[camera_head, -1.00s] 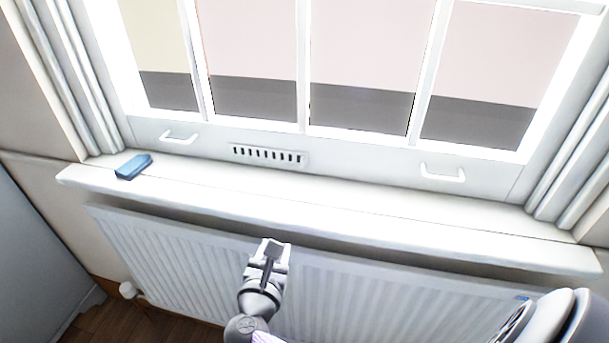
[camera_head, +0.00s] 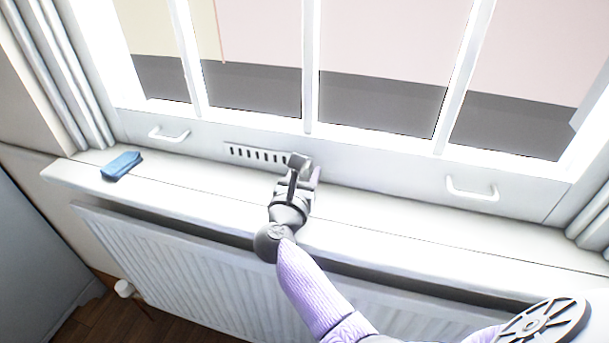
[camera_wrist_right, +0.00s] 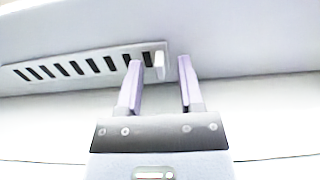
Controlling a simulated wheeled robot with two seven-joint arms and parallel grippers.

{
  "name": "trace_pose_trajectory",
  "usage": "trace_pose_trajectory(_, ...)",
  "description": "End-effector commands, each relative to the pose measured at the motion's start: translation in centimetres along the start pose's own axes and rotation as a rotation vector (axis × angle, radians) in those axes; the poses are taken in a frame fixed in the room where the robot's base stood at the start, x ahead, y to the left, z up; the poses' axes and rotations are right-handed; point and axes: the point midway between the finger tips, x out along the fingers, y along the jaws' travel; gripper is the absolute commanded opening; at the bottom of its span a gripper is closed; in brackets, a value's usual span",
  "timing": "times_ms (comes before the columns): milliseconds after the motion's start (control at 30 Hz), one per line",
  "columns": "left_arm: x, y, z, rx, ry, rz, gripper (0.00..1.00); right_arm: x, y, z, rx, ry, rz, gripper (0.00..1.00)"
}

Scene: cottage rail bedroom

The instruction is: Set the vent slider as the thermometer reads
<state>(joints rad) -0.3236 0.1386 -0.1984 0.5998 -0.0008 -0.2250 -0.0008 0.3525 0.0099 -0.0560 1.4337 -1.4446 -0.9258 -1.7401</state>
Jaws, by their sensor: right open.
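The vent (camera_head: 255,153) is a pale plate with a row of dark slots in the window's bottom rail. It also shows in the right wrist view (camera_wrist_right: 85,66), where a small white tab (camera_wrist_right: 159,66) stands out at its right end. My right gripper (camera_head: 304,165) is at the right end of the vent, above the sill, and hides that end in the head view. In the wrist view its two fingers (camera_wrist_right: 159,64) are open, and the tab appears between their tips. I cannot tell whether they touch it. I see no thermometer. My left gripper is out of view.
A blue block-like object (camera_head: 122,165) lies at the left of the white sill (camera_head: 400,222). White handles (camera_head: 169,135) and (camera_head: 472,188) stick out from the rail on both sides. A radiator (camera_head: 170,255) is below. The sill right of my gripper is clear.

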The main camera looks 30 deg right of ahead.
Motion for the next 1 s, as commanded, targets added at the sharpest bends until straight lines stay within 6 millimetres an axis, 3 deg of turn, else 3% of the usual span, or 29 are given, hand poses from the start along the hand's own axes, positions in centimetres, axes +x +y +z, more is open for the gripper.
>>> trace_pose_trajectory(133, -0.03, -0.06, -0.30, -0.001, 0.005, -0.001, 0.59, -0.01, -0.01, 0.03, 0.000, 0.000, 0.000, 0.47)
trace_pose_trajectory(367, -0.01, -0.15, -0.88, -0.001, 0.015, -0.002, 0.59, -0.04, -0.01, 0.01, 0.000, 0.001, 0.000, 0.00)
trace_pose_trajectory(1000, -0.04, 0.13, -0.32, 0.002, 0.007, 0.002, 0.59, -0.06, -0.01, -0.04, 0.000, 0.002, 0.000, 0.00)
